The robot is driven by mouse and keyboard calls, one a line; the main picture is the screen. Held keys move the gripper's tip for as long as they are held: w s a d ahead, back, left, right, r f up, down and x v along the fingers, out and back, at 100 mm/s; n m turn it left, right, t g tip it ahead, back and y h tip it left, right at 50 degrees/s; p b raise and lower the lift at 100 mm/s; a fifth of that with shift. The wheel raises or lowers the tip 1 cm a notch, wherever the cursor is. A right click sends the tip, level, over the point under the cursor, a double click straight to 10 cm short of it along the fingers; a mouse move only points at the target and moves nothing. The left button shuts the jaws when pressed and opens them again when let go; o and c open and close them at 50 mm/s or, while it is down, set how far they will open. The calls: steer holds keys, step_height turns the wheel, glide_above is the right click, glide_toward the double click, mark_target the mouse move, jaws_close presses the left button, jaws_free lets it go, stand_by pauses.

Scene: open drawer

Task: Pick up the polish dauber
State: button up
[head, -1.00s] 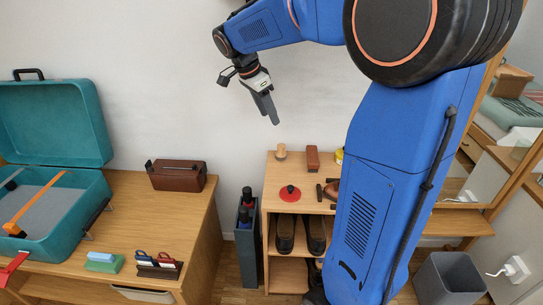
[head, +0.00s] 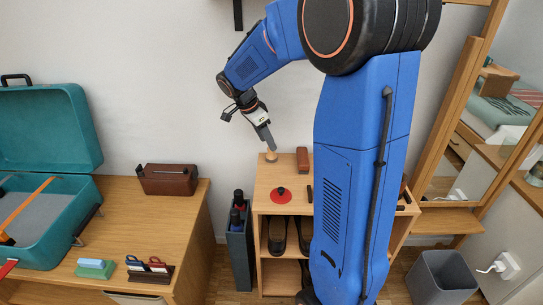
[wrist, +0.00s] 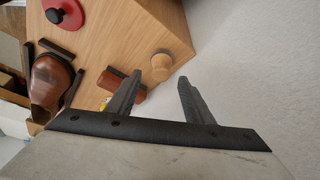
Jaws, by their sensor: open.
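The polish dauber, a small round light-wood piece (head: 271,157), stands on the back of the wooden shoe cabinet's top, near the wall. In the wrist view the dauber (wrist: 162,58) shows just beyond the tip of the left finger, which seems to cover a little of it. My gripper (head: 270,148) points down above the dauber in the head view. In the wrist view my gripper (wrist: 172,76) is open, its two dark fingers apart with nothing between them. I cannot tell whether a finger touches the dauber.
A red-brown brush (head: 302,160) stands right of the dauber. A red disc with a black knob (head: 281,195) lies nearer the front. A brown shoe (wrist: 50,82) and dark bars are on the cabinet top (wrist: 120,30). The white wall (wrist: 250,60) is close behind.

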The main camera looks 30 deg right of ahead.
steer(key=shift+x, duration=2.75)
steer(key=shift+w+d, duration=0.1)
steer(key=shift+c, duration=0.6)
steer(key=c, duration=0.8)
steer(key=shift+c, duration=0.2)
steer(key=shift+r, duration=0.1)
steer(key=shift+r, duration=0.5)
step_height(320, 180, up, 6)
steer(key=shift+f, duration=0.1)
steer(key=s+a, duration=1.1)
steer(key=s, duration=0.5)
steer(key=shift+s, duration=0.3)
